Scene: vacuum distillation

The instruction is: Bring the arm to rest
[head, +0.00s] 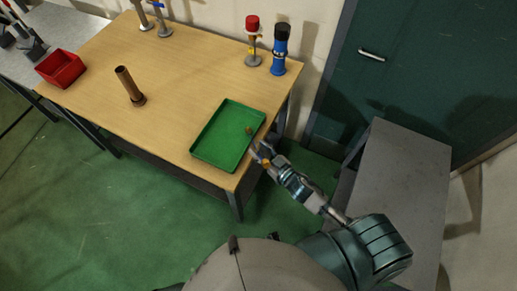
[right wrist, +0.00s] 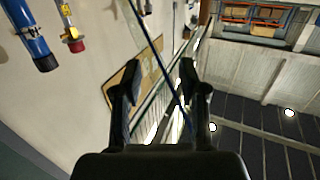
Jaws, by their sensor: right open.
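My right gripper (head: 262,153) is at the right front corner of the wooden table, close to the green tray (head: 205,154). It is open, and its two fingers stand apart in the right wrist view (right wrist: 158,85) with nothing seen held between them. My right arm reaches up to it from the lower right of the head view. My left gripper is not seen.
The wooden table (head: 170,75) bears a brown upright tube (head: 129,86), a red bin (head: 61,68), a red-topped stand (head: 253,40) and a blue cylinder (head: 280,52). Green floor (head: 100,220) is clear in front.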

